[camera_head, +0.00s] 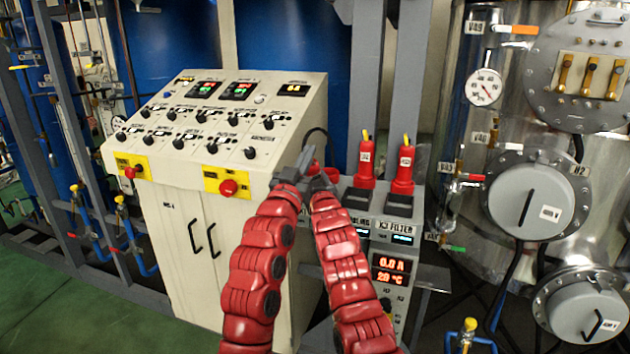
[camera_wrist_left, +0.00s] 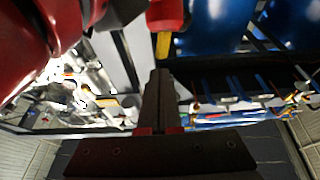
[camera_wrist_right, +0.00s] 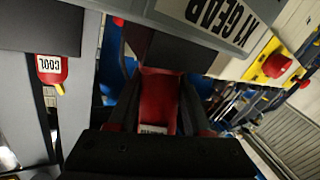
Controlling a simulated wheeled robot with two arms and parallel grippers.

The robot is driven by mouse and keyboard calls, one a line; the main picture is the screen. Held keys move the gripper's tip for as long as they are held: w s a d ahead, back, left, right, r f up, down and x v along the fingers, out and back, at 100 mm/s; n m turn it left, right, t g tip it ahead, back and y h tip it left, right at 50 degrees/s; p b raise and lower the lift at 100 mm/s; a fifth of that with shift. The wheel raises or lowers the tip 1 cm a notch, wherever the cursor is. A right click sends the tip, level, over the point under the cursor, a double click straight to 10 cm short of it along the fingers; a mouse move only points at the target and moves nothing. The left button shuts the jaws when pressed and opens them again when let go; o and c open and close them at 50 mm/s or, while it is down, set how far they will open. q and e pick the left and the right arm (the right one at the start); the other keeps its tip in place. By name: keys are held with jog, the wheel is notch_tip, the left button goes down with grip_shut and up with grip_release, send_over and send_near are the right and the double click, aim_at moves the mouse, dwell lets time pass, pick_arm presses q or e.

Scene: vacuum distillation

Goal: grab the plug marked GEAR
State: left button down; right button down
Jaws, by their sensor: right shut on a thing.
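In the right wrist view a red plug (camera_wrist_right: 158,98) sits between the fingers of my right gripper (camera_wrist_right: 157,90), which is shut on it, beneath a panel label reading K1 GEAR (camera_wrist_right: 222,18). The plug's own white label is mostly hidden. In the head view a bit of red plug (camera_head: 314,168) shows behind the grippers. My left gripper (camera_head: 302,164) is beside it, with its fingers together and nothing seen between them; it also shows in the left wrist view (camera_wrist_left: 159,80).
Two other red plugs with yellow tops stand upright to the right, a nearer-left one (camera_head: 366,168) and one above K3 FILTER (camera_head: 403,172). A plug marked COOL (camera_wrist_right: 50,68) shows in the right wrist view. The cream control cabinet (camera_head: 170,190) stands close left.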

pick_arm(q)
jog(key=v, duration=1.1)
jog(key=shift+s, duration=0.35)
pick_arm(e)
jog(key=shift+f, duration=0.15)
pick_arm(q)
jog(key=shift+a, duration=0.1)
